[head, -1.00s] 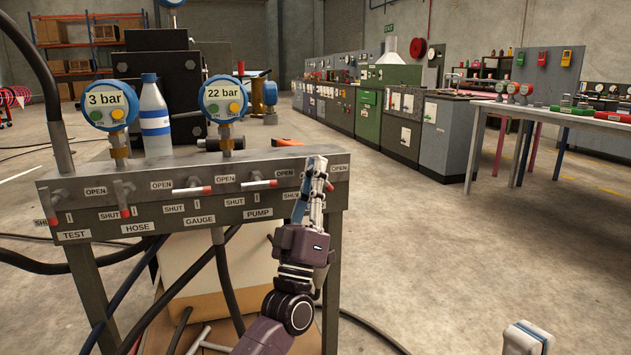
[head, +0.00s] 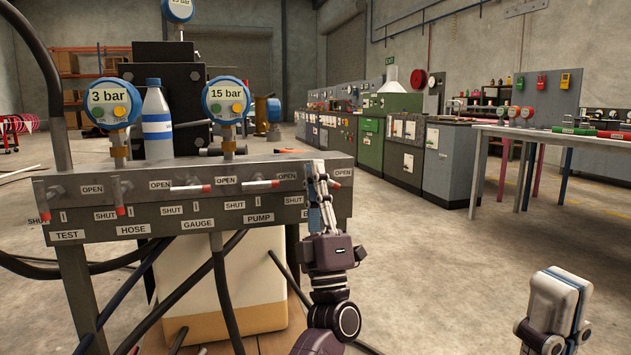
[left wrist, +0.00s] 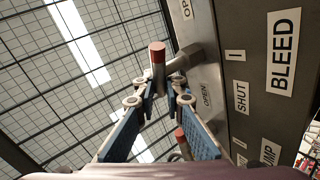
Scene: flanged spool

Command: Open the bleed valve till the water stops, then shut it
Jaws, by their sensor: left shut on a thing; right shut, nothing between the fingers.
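My left gripper (head: 318,186) is at the right end of the grey valve panel (head: 150,222), shut on the bleed valve lever. In the left wrist view the lever's red tip (left wrist: 157,52) shows beyond the fingertips (left wrist: 160,88), beside the BLEED label (left wrist: 283,50). In the head view the red tip (head: 335,184) points right, toward the OPEN side; my fingers hide the pivot. One gauge (head: 226,101) reads 15 bar, the other (head: 112,103) 3 bar. No running water is visible. My right gripper (head: 553,308) is at the lower right, shut and empty.
The pump lever (head: 262,184) and gauge lever (head: 190,188) lie across, toward OPEN; the hose lever (head: 120,205) and test lever (head: 45,208) point down. A bottle (head: 157,122) stands behind the panel. Hoses hang below.

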